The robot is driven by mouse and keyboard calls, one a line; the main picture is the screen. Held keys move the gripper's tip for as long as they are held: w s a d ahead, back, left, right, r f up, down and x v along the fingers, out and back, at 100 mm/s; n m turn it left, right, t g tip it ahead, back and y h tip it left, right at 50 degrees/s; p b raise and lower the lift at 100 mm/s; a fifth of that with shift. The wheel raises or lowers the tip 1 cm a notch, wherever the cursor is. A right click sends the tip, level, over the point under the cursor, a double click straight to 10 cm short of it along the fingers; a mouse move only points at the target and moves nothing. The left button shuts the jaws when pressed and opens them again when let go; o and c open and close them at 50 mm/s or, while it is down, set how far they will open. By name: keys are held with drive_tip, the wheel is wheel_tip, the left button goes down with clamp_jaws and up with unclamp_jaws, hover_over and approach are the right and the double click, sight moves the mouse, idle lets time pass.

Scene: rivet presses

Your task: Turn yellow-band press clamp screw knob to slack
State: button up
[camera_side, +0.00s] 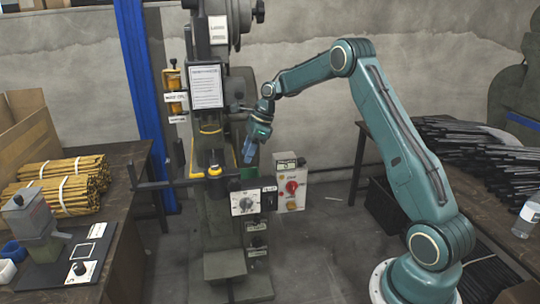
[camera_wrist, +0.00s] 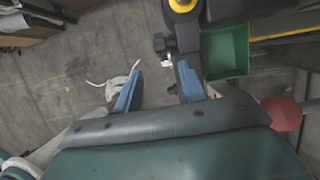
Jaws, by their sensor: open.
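The press (camera_side: 208,110) with a yellow band (camera_side: 209,129) stands at the centre of the side view. A yellow-ringed dark part (camera_side: 214,171) sits low on its front; a similar one (camera_wrist: 182,5) shows at the top of the wrist view. A small dark knob-like part (camera_wrist: 160,45) juts from the dark bar there; I cannot tell whether it is the clamp screw knob. My gripper (camera_side: 249,152) points down at the press's right side. Its blue fingers (camera_wrist: 160,88) are apart, with nothing held between them. The right finger lies close to or overlaps the dark bar.
A green tray (camera_wrist: 226,52) is right of the fingers. A control box with a dial (camera_side: 245,203) and a box with a red knob (camera_side: 291,187) stand below. Benches with rods flank both sides.

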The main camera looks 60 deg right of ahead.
sight(236, 180)
drive_tip(key=shift+f, duration=0.1)
drive_tip(key=shift+x, duration=5.9)
clamp_jaws()
